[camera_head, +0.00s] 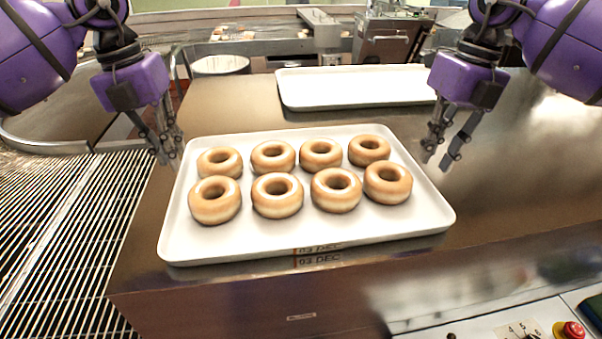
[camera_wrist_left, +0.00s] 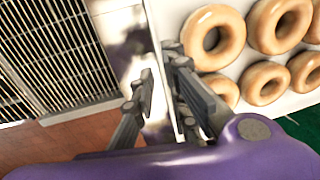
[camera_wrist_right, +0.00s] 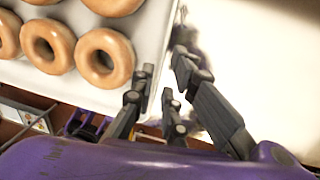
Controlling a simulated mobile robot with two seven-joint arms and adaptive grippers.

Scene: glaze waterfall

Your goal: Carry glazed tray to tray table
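A white tray (camera_head: 300,241) holds several glazed ring doughnuts (camera_head: 277,195) in two rows. It lies flat on a shiny metal table (camera_head: 220,106). My left gripper (camera_head: 168,150) is at the tray's left edge. In the left wrist view its fingers (camera_wrist_left: 160,88) are apart, near the tray's rim, with nothing visibly clamped. My right gripper (camera_head: 438,156) is by the tray's right edge. In the right wrist view its fingers (camera_wrist_right: 162,80) are apart beside the rim, also with nothing visibly clamped. I cannot tell whether any finger touches the tray.
An empty white tray (camera_head: 350,87) lies further back on the metal table. A wire grate (camera_head: 60,230) is at the left. A panel with a red button (camera_head: 572,330) is at the lower right. Metal equipment (camera_head: 385,38) stands behind. The metal table's right side is bare.

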